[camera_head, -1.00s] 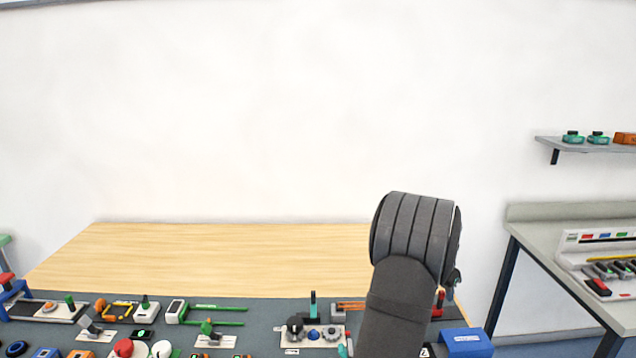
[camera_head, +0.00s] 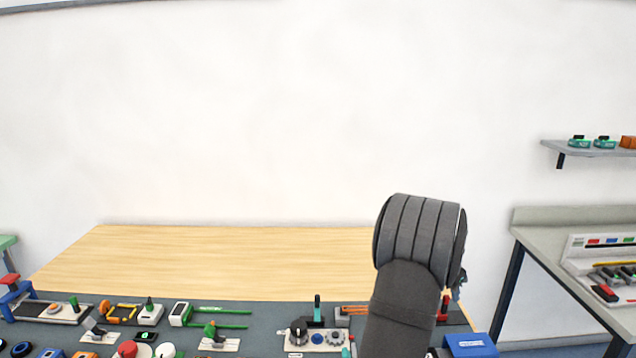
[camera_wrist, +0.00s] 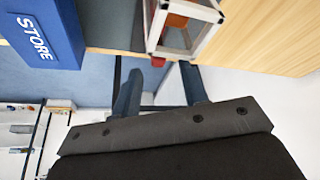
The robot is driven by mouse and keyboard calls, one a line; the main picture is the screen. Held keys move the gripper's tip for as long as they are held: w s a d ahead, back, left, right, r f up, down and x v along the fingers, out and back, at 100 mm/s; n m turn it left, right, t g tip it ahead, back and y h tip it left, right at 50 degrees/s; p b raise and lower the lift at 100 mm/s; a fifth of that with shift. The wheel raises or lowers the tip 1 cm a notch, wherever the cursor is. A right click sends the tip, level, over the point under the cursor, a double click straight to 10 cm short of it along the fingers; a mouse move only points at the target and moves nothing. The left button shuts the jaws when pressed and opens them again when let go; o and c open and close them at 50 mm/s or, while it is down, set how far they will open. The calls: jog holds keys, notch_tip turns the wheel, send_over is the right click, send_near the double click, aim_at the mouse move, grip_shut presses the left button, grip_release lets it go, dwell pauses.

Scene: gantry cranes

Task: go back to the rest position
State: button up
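My gripper (camera_wrist: 160,70) shows in the wrist view with its two dark fingers spread apart. It is open, and no object is seen held between the fingers. A clear-sided frame with pale edges (camera_wrist: 187,25) and an orange-red part inside stands beyond the fingertips; I cannot tell if it touches them. In the head view, my dark grey arm rises at the right of the bench and hides part of the panel; the gripper itself is not visible there.
A blue box (camera_head: 469,344), marked STORE in the wrist view (camera_wrist: 42,28), stands right of my arm. The grey panel (camera_head: 265,318) carries several levers, knobs and buttons. The wooden bench top (camera_head: 230,260) behind is clear. A side table (camera_head: 535,240) and shelf (camera_head: 590,150) are at right.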

jog(key=x, duration=0.3)
jog(key=shift+s+a+f, duration=0.15)
jog(key=shift+s, duration=0.2)
jog(key=d, duration=0.5)
jog(key=shift+d, duration=0.1)
notch_tip(320, 180, up, 11)
jog(key=s+a+r+m+t+y, duration=0.1)
jog(key=s+a+r+m, duration=0.5)
jog(key=s+a+r, duration=0.1)
jog(key=shift+s+a+r+t+y, duration=0.35)
jog(key=shift+s+a, duration=0.3)
jog(key=shift+a, duration=0.35)
